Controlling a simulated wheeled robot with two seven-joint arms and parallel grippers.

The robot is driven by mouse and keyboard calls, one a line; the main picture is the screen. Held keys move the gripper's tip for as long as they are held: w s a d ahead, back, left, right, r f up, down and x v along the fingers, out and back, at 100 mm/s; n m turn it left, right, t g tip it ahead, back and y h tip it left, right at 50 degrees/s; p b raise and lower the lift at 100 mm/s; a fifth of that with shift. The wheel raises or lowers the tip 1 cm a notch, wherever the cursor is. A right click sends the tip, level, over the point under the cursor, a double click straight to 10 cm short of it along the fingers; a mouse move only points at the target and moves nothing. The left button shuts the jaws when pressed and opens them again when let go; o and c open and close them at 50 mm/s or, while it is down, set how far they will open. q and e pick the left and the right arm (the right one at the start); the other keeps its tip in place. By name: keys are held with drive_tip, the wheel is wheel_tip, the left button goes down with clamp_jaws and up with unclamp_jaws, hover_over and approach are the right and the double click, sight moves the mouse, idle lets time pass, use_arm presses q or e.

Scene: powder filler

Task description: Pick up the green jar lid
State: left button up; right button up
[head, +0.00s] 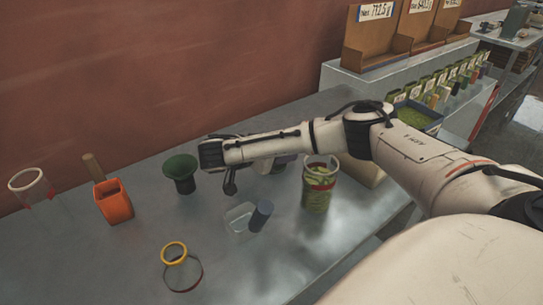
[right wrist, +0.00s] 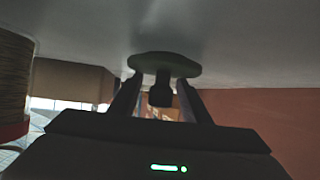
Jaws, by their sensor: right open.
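The green jar lid (right wrist: 170,62) shows in the right wrist view as a flat green disc with a dark knob, against the grey table surface. My right gripper (right wrist: 159,82) is open, with one finger on each side of the knob. Contact with the knob cannot be made out. My left gripper is not in view.
A green funnel-shaped piece (head: 180,170) stands just left of my gripper. An orange scoop (head: 113,204) and rings (head: 174,252) lie further left.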

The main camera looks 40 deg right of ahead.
clamp_jaws()
drive_tip(key=shift+r, duration=0.1)
